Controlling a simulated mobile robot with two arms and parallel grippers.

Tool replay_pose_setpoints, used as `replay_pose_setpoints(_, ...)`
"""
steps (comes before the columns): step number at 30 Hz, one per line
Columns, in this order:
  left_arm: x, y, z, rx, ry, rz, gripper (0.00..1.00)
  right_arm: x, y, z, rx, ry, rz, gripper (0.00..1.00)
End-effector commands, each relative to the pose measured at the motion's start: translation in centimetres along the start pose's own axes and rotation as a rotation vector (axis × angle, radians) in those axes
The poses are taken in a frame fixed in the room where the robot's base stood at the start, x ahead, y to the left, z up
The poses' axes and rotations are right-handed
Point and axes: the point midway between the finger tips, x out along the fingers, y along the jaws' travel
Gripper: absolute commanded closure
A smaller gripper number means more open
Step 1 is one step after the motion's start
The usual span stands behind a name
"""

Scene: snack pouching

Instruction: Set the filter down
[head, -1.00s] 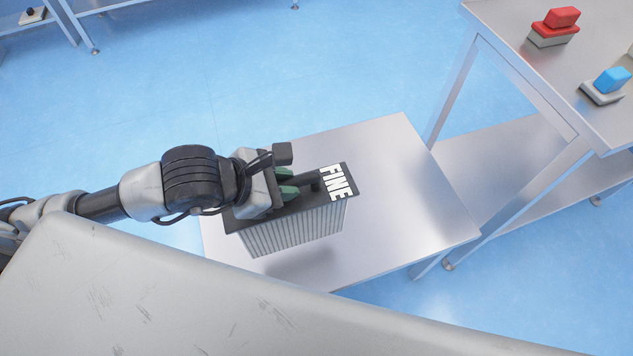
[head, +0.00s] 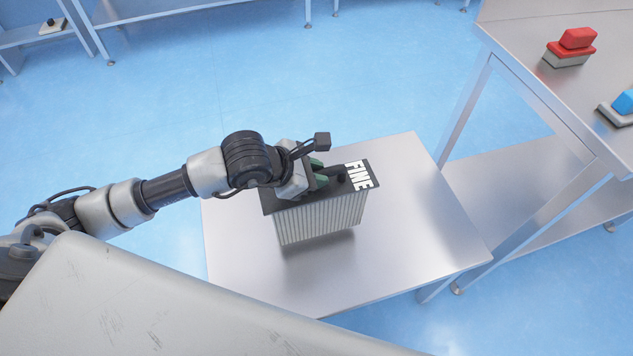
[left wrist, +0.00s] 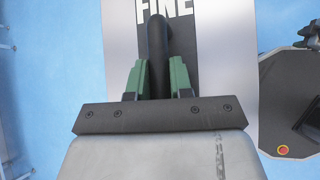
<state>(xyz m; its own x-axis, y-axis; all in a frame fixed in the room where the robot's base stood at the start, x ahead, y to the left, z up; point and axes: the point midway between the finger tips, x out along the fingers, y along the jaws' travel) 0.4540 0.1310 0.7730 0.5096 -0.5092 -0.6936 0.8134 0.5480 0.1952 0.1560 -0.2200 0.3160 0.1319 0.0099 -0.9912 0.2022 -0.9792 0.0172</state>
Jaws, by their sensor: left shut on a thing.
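The filter (head: 320,217) is a pleated grey block with a dark top plate marked "FINE" and a dark handle. My left gripper (head: 321,180) is shut on the handle, its green fingers on either side of it. The left wrist view shows the handle (left wrist: 158,45) between the green fingers (left wrist: 158,75). The filter is upright over a low metal table (head: 420,225), with a dark shadow beneath it. I cannot tell whether its underside touches the table. My right gripper is not in view.
A taller metal bench (head: 520,45) stands at the right, holding a red button block (head: 577,40) and a blue one (head: 624,102). The low table has bare room right of and in front of the filter. Shelving (head: 150,12) stands at the far back.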

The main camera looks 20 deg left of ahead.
Motion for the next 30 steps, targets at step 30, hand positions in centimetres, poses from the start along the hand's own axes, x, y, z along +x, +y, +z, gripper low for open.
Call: replay_pose_setpoints(30,3.8,-0.3,-3.0,0.000,0.000,-0.001,0.68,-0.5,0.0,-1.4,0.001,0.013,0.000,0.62)
